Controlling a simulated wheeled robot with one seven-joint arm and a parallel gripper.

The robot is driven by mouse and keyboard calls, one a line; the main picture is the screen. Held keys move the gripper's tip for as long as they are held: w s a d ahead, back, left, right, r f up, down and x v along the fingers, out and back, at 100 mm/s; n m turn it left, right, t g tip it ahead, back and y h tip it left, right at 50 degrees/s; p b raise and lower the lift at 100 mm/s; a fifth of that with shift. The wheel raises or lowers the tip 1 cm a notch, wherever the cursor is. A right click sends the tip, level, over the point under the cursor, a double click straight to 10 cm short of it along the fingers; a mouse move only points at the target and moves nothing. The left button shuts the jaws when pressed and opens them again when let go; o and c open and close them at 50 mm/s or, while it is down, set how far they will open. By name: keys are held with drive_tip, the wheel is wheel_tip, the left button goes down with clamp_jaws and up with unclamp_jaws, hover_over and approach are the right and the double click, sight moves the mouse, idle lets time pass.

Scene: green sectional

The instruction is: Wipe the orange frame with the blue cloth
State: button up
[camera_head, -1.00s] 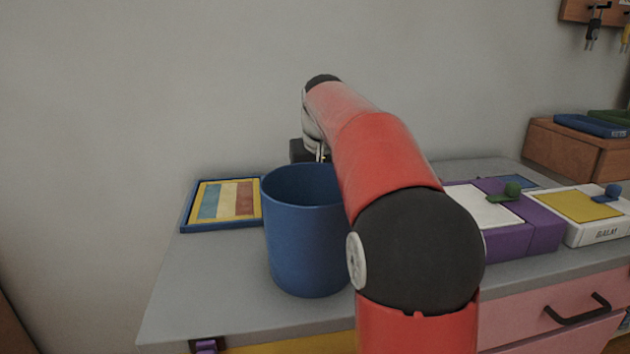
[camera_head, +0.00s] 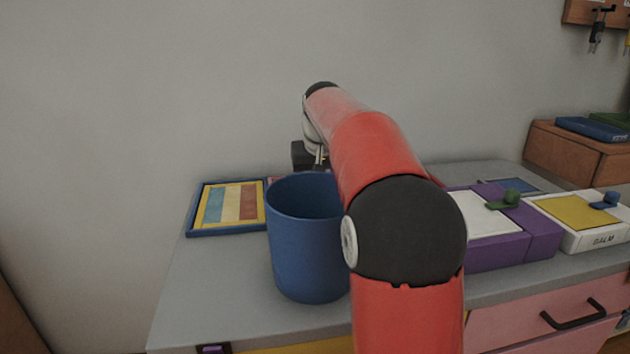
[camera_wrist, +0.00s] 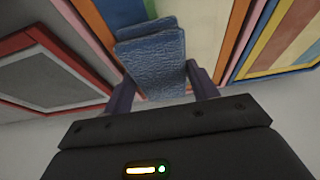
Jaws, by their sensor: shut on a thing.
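My gripper (camera_wrist: 161,90) is shut on the blue cloth (camera_wrist: 152,62), a folded textured pad between its fingers in the wrist view. The cloth is over the orange frame (camera_wrist: 237,40), whose orange border shows on both sides of a striped pale and coloured panel. I cannot tell whether the cloth touches the panel. In the head view my gripper's dark body (camera_head: 308,156) is behind the blue cup, which hides the fingertips and cloth. Only a small pinkish edge shows behind the cup there.
A blue cup (camera_head: 305,245) stands in front of my gripper. A blue-edged striped picture (camera_head: 193,215) lies left of it. A red-edged grey panel (camera_wrist: 22,42) lies beside the orange frame. Purple (camera_head: 500,250) and white (camera_head: 600,238) boxes stand right. The grey top's front left is clear.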

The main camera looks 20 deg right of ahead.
drive_tip(key=shift+s+f, duration=0.1)
drive_tip(key=shift+s, duration=0.15)
wheel_tip(320, 180, up, 3)
drive_tip(key=p, duration=0.3)
drive_tip(key=shift+r, duration=3.1)
